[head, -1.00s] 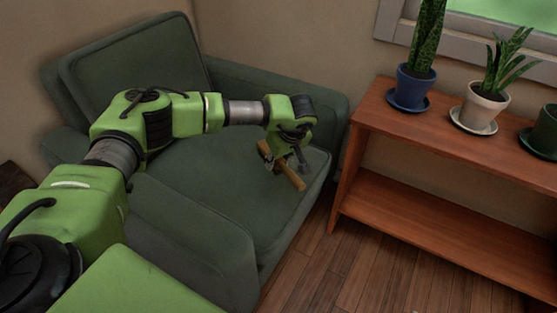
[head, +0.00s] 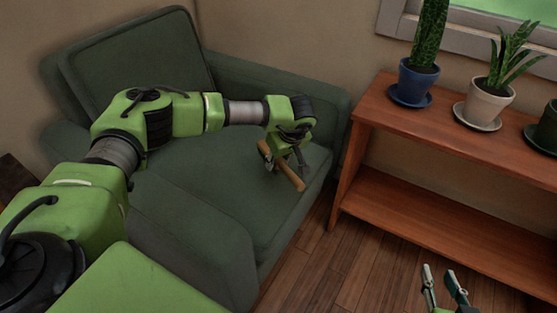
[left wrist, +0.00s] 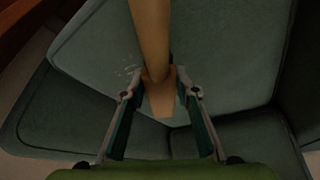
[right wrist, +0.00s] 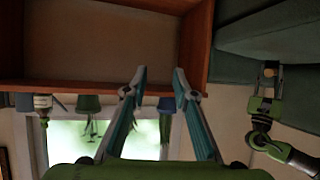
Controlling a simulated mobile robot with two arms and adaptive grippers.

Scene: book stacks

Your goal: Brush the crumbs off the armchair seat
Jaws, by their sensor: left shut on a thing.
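The green armchair's seat (head: 215,190) fills the left middle of the head view. My left gripper (head: 272,158) is low over the seat's front right part, shut on a wooden brush (head: 291,176). In the left wrist view the brush's wooden handle (left wrist: 150,35) runs between the fingers of my left gripper (left wrist: 161,93). I cannot tell whether the brush touches the seat. Small pale crumbs (left wrist: 130,70) lie on the seat left of the brush there. My right gripper (head: 445,272) is open and empty at the lower right; its parted fingers (right wrist: 159,75) show in the right wrist view.
A wooden shelf unit (head: 440,135) stands right of the armchair, with a blue pot (head: 414,84), a cream pot (head: 483,105) and a dark green pot (head: 546,128) on top. The armchair's backrest (head: 135,65) is against the wall. Wooden floor (head: 340,265) is bare in front.

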